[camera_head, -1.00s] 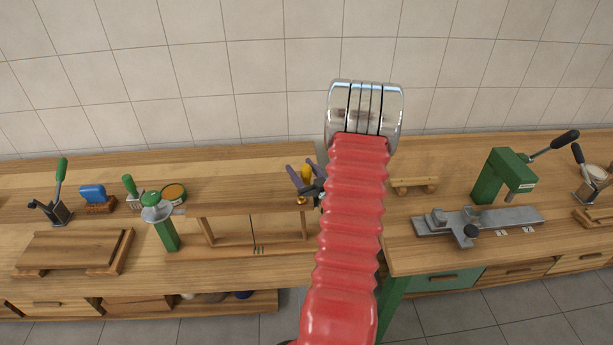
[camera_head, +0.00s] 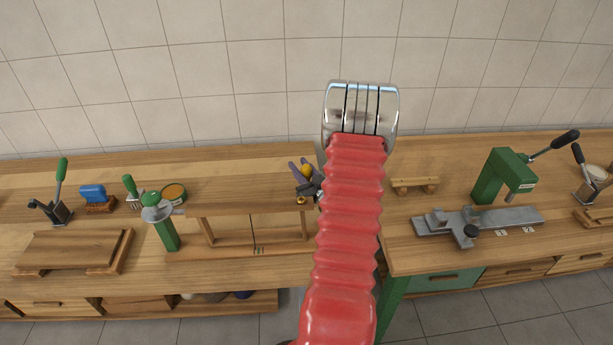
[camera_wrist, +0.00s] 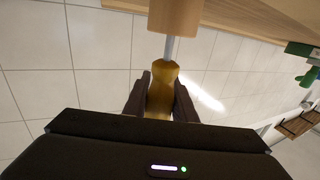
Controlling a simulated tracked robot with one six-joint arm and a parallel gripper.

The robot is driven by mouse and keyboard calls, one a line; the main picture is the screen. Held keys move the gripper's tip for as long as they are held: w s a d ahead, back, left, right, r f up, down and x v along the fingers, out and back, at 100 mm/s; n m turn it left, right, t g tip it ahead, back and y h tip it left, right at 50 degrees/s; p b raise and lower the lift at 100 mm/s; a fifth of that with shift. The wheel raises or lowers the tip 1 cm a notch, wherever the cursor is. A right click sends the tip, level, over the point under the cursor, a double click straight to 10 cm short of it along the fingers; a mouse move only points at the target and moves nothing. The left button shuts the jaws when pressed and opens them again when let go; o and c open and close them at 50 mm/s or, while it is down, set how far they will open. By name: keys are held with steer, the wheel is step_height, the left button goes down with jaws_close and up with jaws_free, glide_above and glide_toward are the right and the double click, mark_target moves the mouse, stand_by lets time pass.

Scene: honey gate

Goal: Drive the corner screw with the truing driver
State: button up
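The truing driver's yellow handle (camera_wrist: 161,92) is between the two dark fingers of my gripper (camera_wrist: 163,76) in the wrist view, and the fingers are shut on it. Its metal shank (camera_wrist: 170,48) runs up to a wooden piece (camera_wrist: 175,14), which hides the tip. In the head view the yellow handle (camera_head: 306,171) and my gripper (camera_head: 302,168) show just left of my red arm, above the right end of a wooden frame (camera_head: 207,231). A brass-coloured spot (camera_head: 301,201) shows at that frame's upper right corner. I cannot make out the screw itself or whether the tip touches it.
A green-handled post (camera_head: 166,231) stands at the frame's left side. A wooden board (camera_head: 70,249) and small tools lie further left. A green press (camera_head: 499,176) and a grey metal fixture (camera_head: 478,219) stand on the right bench. A floor gap separates the benches.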

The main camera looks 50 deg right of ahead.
jaws_close()
steer(key=shift+r, duration=0.1)
step_height(320, 180, up, 10)
stand_by(0.8)
stand_by(1.4)
